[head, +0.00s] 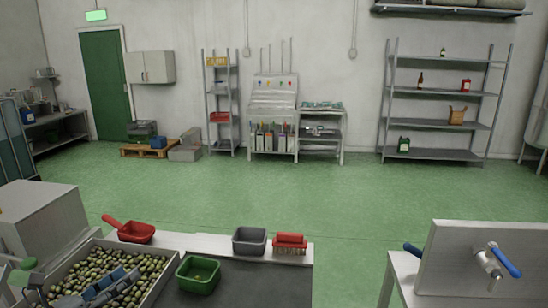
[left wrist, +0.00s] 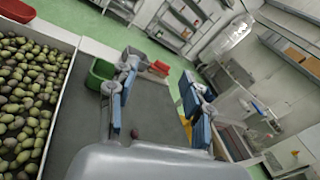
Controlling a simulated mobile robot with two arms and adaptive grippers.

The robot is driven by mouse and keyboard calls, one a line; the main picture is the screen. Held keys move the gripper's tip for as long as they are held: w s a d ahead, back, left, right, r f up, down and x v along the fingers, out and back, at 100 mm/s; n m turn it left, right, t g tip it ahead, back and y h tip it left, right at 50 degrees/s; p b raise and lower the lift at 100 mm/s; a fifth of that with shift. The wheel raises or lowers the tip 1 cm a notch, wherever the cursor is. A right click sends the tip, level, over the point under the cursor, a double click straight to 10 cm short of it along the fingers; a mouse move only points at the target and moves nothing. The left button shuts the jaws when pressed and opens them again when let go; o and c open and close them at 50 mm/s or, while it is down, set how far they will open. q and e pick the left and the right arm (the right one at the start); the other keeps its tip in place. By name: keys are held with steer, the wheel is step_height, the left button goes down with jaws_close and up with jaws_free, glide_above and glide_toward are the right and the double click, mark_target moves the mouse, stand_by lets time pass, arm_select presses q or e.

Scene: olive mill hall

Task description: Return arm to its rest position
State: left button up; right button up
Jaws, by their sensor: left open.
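My left gripper (head: 97,285) is in the lower left of the head view, in front of the crate of olives (head: 172,273). In the left wrist view its two blue-padded fingers (left wrist: 160,88) stand wide apart with nothing held between them. The olive crate's white rim (left wrist: 60,35) runs along the left of that view. A small dark object, perhaps an olive, lies on the dark surface near one finger. My right gripper shows in neither view.
A green tub (head: 198,274), a grey tub (head: 250,240), a red brush (head: 290,242) and a red scoop (head: 137,232) stand around the dark worktop (head: 262,285). A metal panel with a blue-handled tap (head: 505,262) is at right. The green floor (head: 330,195) beyond is clear.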

arm_select(q)
steer(key=s+a+f+n+g+y, duration=0.15)
steer(key=s+f+n+y, duration=0.5)
steer(key=n, duration=0.95)
steer(key=s+f+n+g+y, duration=0.2)
steer(key=s+f+n+y, duration=0.4)
steer(key=n, duration=0.9)
steer(key=s+d+f+n+g+h, duration=0.45)
steer(key=s+d+f+g, duration=0.55)
steer(key=s+d, duration=0.5)
step_height(320, 180, down, 31)
steer(key=s+a+b, duration=0.2)
steer(key=b, duration=0.2)
steer(key=s+a+f+g+b, duration=0.1)
steer(key=s+a+f+b, duration=0.1)
steer(key=s+f, duration=1.5)
step_height(320, 180, down, 2)
steer(key=shift+a+f+m+b, duration=0.25)
steer(key=shift+a+m+b, duration=0.05)
steer(key=shift+m+b, duration=0.1)
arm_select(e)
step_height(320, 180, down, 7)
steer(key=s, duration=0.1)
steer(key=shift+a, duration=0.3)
